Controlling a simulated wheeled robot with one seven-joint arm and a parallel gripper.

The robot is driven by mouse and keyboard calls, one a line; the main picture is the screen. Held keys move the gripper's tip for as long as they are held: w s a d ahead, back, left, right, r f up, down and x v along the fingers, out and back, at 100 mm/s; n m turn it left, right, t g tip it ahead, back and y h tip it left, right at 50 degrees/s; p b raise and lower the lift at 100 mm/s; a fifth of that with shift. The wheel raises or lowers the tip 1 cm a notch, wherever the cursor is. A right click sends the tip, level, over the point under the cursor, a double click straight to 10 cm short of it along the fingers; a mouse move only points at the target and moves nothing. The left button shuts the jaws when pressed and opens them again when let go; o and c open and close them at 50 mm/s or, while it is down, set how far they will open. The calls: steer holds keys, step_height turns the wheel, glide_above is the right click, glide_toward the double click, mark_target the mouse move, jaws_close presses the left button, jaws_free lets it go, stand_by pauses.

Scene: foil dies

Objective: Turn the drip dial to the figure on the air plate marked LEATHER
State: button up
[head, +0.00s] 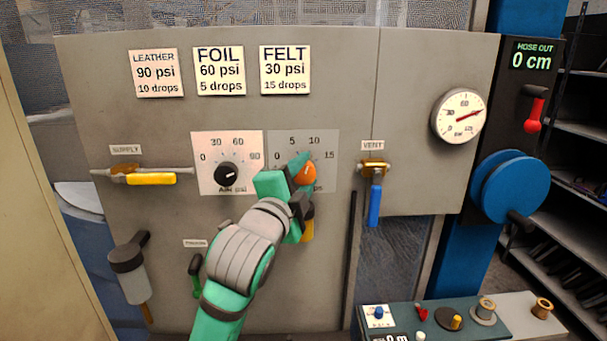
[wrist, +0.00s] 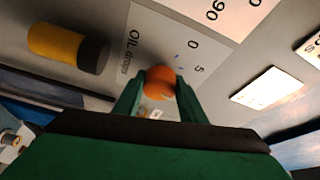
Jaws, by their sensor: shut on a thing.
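The drip dial (head: 306,174) is an orange knob on a grey plate (head: 331,146) marked 0, 5, 10 and 15. My gripper (head: 298,172) is shut on the knob, coming from the lower left. In the wrist view the orange knob (wrist: 160,82) sits between my two green fingertips (wrist: 158,92). Its pointer is hidden or too blurred to read, so I cannot tell its setting. The LEATHER plate (head: 156,73) at the upper left reads 90 psi and 10 drops.
The black air dial (head: 228,174) is close on the left of my gripper. Plates for FOIL (head: 219,71) and FELT (head: 285,70) are above. The blue vent lever (head: 375,203) hangs to the right, below a round gauge (head: 459,116). A yellow supply lever (head: 151,179) lies left.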

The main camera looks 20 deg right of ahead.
steer(key=shift+f+m, duration=0.1)
steer(key=shift+m, duration=0.3)
steer(key=o, duration=1)
steer(key=shift+w+a, duration=0.1)
steer(key=shift+w, duration=0.05)
